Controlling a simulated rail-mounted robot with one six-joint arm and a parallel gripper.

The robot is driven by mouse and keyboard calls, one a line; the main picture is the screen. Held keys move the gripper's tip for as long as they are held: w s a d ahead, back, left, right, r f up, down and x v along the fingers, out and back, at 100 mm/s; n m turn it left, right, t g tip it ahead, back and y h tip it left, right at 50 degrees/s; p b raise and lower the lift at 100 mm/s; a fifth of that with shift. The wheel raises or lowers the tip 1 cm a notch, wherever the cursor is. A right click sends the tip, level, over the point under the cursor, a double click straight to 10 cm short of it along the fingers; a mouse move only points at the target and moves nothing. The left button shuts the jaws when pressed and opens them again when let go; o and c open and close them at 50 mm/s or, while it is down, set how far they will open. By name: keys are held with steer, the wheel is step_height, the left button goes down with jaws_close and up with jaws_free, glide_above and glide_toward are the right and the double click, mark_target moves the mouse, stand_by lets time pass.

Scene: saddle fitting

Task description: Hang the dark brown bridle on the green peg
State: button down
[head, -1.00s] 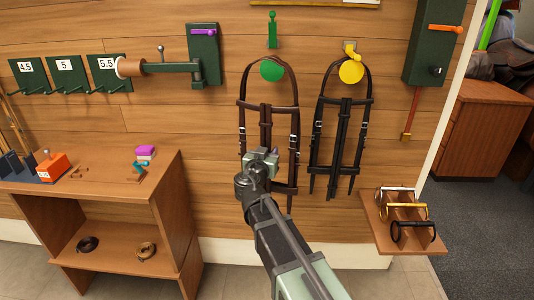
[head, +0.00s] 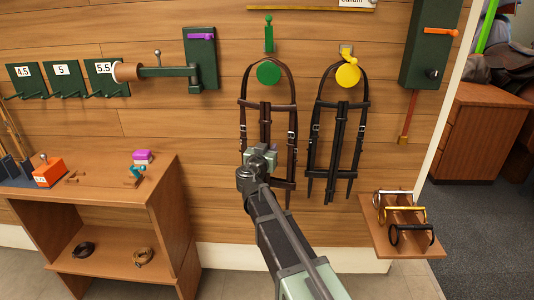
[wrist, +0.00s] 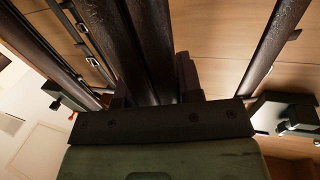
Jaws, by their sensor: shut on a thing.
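The dark brown bridle (head: 243,125) hangs upright against the wall at the green peg (head: 268,73). Its top strap arches just above the peg's round green disc, which shows in front of the bridle. Whether the strap bears on the peg behind the disc cannot be told. My gripper (head: 262,155) is at the middle of the bridle, below the peg, and is shut on its central straps. In the wrist view, dark brown straps (wrist: 150,50) run up from between the jaws, with side straps apart on both sides. My gripper and arm hide part of the lower bridle.
A black bridle (head: 313,130) hangs on the yellow peg (head: 347,75) close to the right. A small rack of bits (head: 380,240) juts out at lower right. A wooden shelf unit (head: 150,195) stands at left. A bracket arm (head: 165,71) sticks out at upper left.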

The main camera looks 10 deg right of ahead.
steer(key=shift+w+d+f+b, duration=0.25)
steer(key=shift+w+d+b, duration=0.1)
steer(key=shift+w, duration=0.9)
steer(key=shift+w+d+f+b, duration=0.3)
steer(key=shift+w, duration=0.95)
steer(key=shift+w+d+f+b, duration=0.25)
steer(key=shift+w+d+b, duration=0.1)
steer(key=shift+w, duration=0.9)
steer(key=c, duration=1.1)
jaws_free()
steer(key=shift+a+f, duration=0.1)
steer(key=shift+o, duration=1.2)
steer(key=shift+w+f, duration=0.15)
steer(key=shift+w, duration=0.05)
steer(key=shift+o, duration=0.9)
steer(key=shift+s, duration=0.1)
